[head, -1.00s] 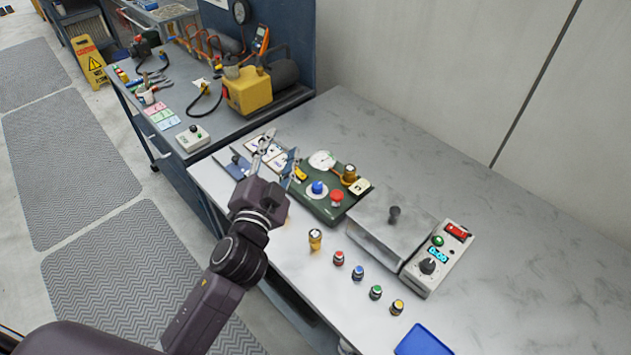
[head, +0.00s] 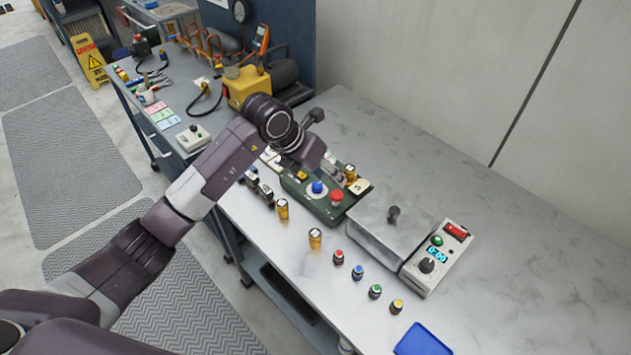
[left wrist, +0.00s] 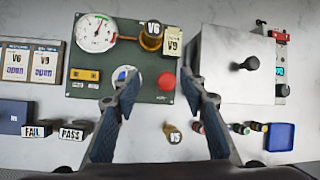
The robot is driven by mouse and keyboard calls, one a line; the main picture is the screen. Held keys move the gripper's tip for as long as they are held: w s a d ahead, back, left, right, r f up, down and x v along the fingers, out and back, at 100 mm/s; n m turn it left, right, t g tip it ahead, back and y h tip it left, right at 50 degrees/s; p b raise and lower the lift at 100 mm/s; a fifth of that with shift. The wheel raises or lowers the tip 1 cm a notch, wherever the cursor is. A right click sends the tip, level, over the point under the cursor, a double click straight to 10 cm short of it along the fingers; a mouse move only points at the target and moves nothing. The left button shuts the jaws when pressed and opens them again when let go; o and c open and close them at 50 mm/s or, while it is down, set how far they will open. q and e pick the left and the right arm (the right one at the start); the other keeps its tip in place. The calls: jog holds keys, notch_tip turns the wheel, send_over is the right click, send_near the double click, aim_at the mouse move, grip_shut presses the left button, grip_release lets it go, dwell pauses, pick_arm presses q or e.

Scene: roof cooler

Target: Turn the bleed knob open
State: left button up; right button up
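A green panel (head: 328,207) stands on the bench, with a blue knob (head: 318,187) on a white disc and a red knob (head: 337,195) beside it. I cannot read which is the bleed knob. In the left wrist view the blue knob (left wrist: 124,75) is partly covered by one fingertip, and the red knob (left wrist: 165,81) shows between the fingers. My left gripper (left wrist: 150,85) is open and empty over the panel; its fingers do not show clearly in the head view. A gauge (left wrist: 96,32) and a brass valve tagged V6 (left wrist: 151,38) sit on the panel. My right gripper is not in view.
Right of the panel are a grey metal box with a black knob (head: 393,214) and a control box with a display (head: 437,256). Several small coloured knobs line the bench front near a blue tray (head: 422,341). FAIL and PASS stamps (left wrist: 72,133) stand at left.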

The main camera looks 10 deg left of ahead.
pick_arm(q)
jog(key=y, duration=0.2)
send_near(317, 184)
jog(key=p+x, duration=0.2)
jog(key=x, duration=0.5)
jog(key=shift+x, duration=0.75)
jog(key=shift+c, duration=0.2)
grip_shut()
